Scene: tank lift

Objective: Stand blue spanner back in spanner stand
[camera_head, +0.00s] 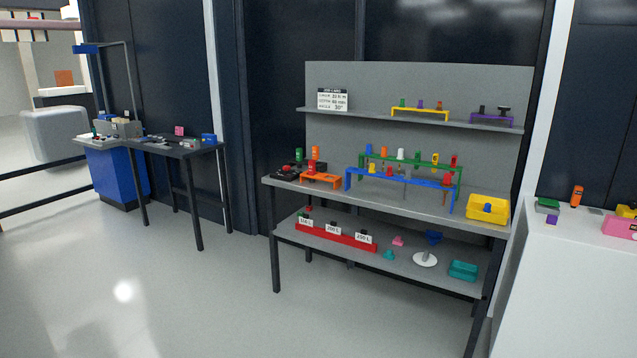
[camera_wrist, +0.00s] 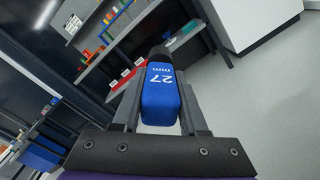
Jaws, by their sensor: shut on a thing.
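The blue spanner (camera_wrist: 160,98) is between the dark fingers of my gripper (camera_wrist: 162,62) in the wrist view. Its blue handle end is marked "27 mm" and faces the camera; its far end is dark and mostly hidden. My gripper is shut on it, held in the air away from the shelves. My gripper does not show in the head view. On the workbench top, a blue rack (camera_head: 349,179) and a green rack (camera_head: 362,163) behind it carry several coloured tools upright. I cannot tell for certain which rack is the spanner stand.
The grey workbench (camera_head: 400,205) also holds an orange rack (camera_head: 320,181) and a yellow bin (camera_head: 488,209). A red labelled holder (camera_head: 345,244) is on its lower shelf. A dark table (camera_head: 185,150) stands left, a white counter (camera_head: 570,270) right. Floor in front is clear.

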